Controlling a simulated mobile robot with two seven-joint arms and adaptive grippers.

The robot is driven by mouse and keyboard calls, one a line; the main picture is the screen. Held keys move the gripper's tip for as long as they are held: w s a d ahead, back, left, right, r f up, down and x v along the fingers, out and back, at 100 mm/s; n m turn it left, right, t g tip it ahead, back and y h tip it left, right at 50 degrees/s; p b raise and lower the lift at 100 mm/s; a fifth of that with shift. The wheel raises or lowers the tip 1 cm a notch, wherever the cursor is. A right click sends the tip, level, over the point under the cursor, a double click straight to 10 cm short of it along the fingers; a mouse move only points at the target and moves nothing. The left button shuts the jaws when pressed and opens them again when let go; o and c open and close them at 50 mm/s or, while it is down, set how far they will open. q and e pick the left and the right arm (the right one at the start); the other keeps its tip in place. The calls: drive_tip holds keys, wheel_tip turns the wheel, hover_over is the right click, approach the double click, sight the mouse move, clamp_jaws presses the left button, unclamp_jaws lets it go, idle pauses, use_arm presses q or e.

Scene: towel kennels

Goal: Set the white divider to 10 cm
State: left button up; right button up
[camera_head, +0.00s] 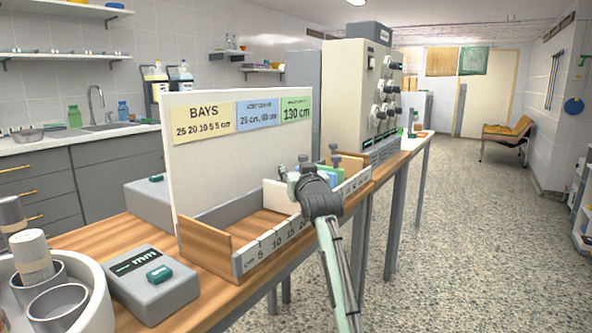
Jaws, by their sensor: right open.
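A shallow open tray (215,246) with a wooden left end stands on the bench, with a centimetre scale (262,245) along its front edge. The white divider (280,197) stands upright across the tray, around its middle; its front end is near the 20 mark, but my gripper partly hides it. Blue, green and tan dividers (354,163) stand farther right. My right gripper (293,173) is open at the top of the white divider; I cannot tell whether it touches it. My left gripper is out of view.
A sign board (240,135) headed BAYS stands behind the tray. A grey box with a display (150,284) and a white bin of metal cups (95,310) stand at the near left. A panel with knobs (350,90) stands beyond. The tray's left compartment looks empty.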

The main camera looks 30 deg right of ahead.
clamp_jaws()
idle(0.3)
